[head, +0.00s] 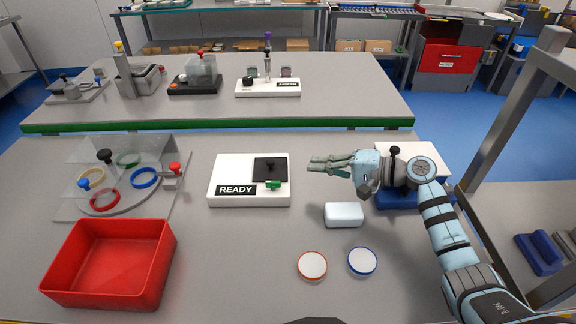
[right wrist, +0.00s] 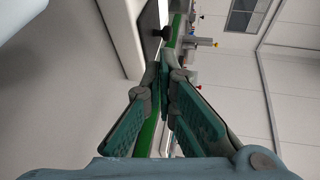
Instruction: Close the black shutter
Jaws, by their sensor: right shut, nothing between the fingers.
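The black shutter (head: 264,175) is a dark square plate with a black knob on the right part of a white box (head: 226,171) marked READY. A green handle (head: 273,184) sits at the plate's front right corner. I cannot tell whether the shutter is open or shut. My right gripper (head: 311,165) is shut and empty, a little right of the white box and apart from it. In the right wrist view, its fingertips (right wrist: 168,58) point toward a dark knob (right wrist: 162,33). My left gripper is not in view.
A white block (head: 344,214) and two round lids, red-rimmed (head: 312,264) and blue-rimmed (head: 362,261), lie in front of my right arm. A red tub (head: 108,264) and a clear-covered station with rings (head: 132,207) stand left. Table between tub and lids is clear.

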